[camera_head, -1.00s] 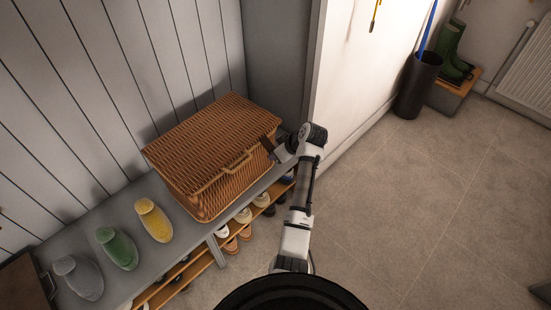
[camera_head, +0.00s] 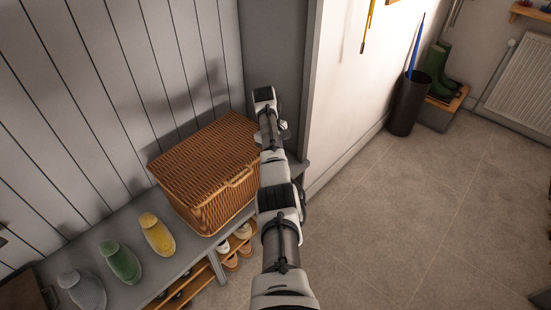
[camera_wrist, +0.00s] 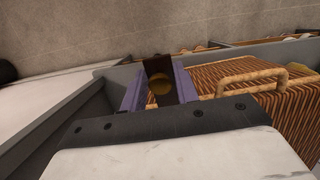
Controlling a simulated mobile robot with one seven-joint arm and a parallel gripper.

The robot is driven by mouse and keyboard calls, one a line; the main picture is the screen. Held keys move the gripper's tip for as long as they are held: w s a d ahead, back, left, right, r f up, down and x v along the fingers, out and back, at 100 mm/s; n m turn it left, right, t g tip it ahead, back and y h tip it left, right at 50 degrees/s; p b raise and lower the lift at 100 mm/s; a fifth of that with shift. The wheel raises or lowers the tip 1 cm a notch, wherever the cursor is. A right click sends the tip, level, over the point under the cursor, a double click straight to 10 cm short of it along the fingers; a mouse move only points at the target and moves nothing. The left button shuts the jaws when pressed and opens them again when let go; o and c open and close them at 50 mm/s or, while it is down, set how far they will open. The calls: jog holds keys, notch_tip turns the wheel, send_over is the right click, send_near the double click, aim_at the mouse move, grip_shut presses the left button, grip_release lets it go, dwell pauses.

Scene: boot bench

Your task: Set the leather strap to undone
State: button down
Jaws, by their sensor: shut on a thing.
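The wicker basket (camera_head: 205,170) stands on the grey bench with its lid down. It also fills the right of the wrist view (camera_wrist: 240,82). The leather strap (camera_wrist: 156,66) is a dark brown band with a round brass stud (camera_wrist: 159,86). My gripper (camera_wrist: 160,90) is shut on the strap, one purple finger on each side of it, at the basket's edge. In the head view my arm hides the strap and the fingers. I cannot tell whether the strap is still fastened.
Yellow (camera_head: 157,235), green (camera_head: 120,262) and grey (camera_head: 82,290) rounded items stand left of the basket on the bench (camera_head: 185,258). Shoes sit on the shelf below. A wall end (camera_head: 318,75) is close on the right. The floor (camera_head: 400,220) is clear.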

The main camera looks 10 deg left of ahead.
jog(key=shift+w+a+r+g+h+b, duration=0.2)
jog(key=shift+a+r+g+h+b, duration=0.15)
jog(key=shift+h+b, duration=0.25)
jog(key=shift+a, duration=0.1)
jog(key=c, duration=1.4)
grip_release()
jog(key=shift+r, duration=0.15)
